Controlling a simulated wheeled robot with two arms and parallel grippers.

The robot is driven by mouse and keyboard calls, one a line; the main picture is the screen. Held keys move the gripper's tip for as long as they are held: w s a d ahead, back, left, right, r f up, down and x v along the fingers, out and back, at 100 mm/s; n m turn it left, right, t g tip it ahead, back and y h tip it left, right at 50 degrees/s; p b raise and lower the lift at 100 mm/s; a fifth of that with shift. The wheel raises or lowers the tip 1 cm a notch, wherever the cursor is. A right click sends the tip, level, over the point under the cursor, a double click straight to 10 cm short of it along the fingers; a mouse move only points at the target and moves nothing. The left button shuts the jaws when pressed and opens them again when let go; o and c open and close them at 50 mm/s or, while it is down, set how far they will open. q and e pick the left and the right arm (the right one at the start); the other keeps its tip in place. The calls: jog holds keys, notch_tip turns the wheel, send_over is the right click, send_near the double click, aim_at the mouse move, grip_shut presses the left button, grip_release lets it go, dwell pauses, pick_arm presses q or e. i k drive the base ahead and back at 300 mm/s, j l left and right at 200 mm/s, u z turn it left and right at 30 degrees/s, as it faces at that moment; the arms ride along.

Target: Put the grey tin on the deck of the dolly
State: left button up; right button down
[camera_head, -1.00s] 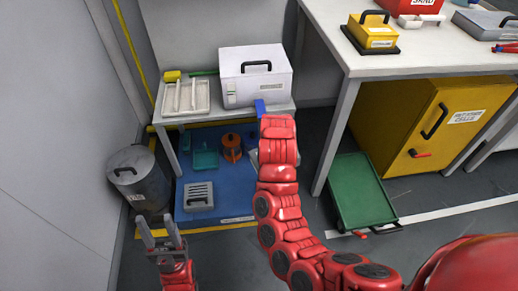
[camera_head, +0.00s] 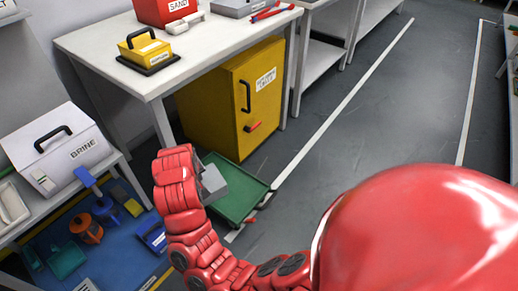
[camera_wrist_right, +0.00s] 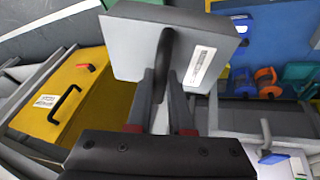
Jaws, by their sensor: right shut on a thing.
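The grey tin (camera_wrist_right: 175,52), a flat box with a white label and a dark handle, is in my right gripper (camera_wrist_right: 165,85) in the right wrist view. The fingers are shut on its handle. In the head view the tin (camera_head: 213,184) shows partly past my red right arm, its rest hidden by the arm. The green dolly (camera_head: 245,200) is on the floor beyond and to the right of it, its visible deck empty. In that picture the tin overlaps the dolly's left part; its height above the deck is hard to tell. My left gripper is out of view.
A white table (camera_head: 95,45) and a yellow cabinet (camera_head: 235,100) stand behind the dolly. A blue mat (camera_head: 110,240) with several items lies left, below a low bench with a white BRINE box (camera_head: 75,160). Grey floor (camera_head: 350,140) is clear to the right.

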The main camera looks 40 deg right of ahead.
aim_at(231, 189)
jog(key=i+z, duration=0.1)
jog(key=z, duration=0.3)
jog(key=i+z, duration=0.15)
jog(key=z, duration=0.3)
jog(key=i+j+z, duration=0.1)
jog(key=z, duration=0.3)
jog(key=i+j, duration=0.45)
jog(key=j, duration=0.2)
